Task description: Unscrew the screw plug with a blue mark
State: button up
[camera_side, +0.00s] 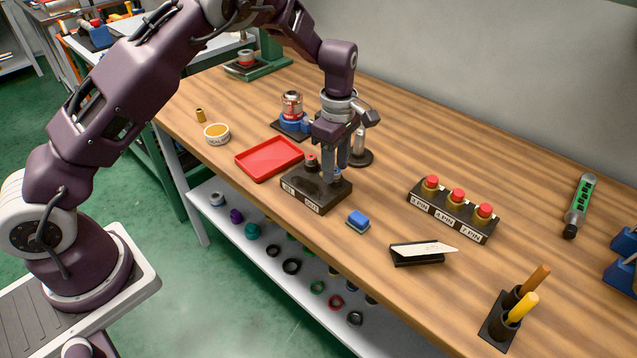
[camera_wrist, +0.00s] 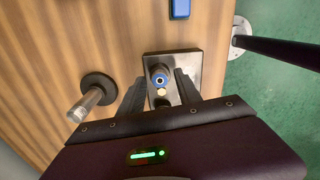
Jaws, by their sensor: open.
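The screw plug with a blue mark (camera_wrist: 158,80) shows as a blue ring with a pale centre in the wrist view, with a brass-coloured round tip just below it. It stands upright at the right end of a dark block (camera_side: 308,192) with white labels. The block also shows in the wrist view (camera_wrist: 188,62). A red-topped plug (camera_side: 311,160) stands at the block's other end. My gripper (camera_side: 336,173) points down over the blue-marked plug. In the wrist view its open fingers (camera_wrist: 159,84) lie either side of the plug, with gaps visible. The side view partly hides the plug behind the fingers.
A red tray (camera_side: 269,158) lies left of the block. A dark round stand with a metal post (camera_side: 359,152) is close behind my gripper. A blue sponge-like block (camera_side: 358,221) and a rack of red-capped plugs (camera_side: 452,208) lie to the right.

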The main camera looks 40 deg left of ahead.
jog(key=m, duration=0.4)
jog(key=shift+m, duration=0.3)
jog(key=m, duration=1.5)
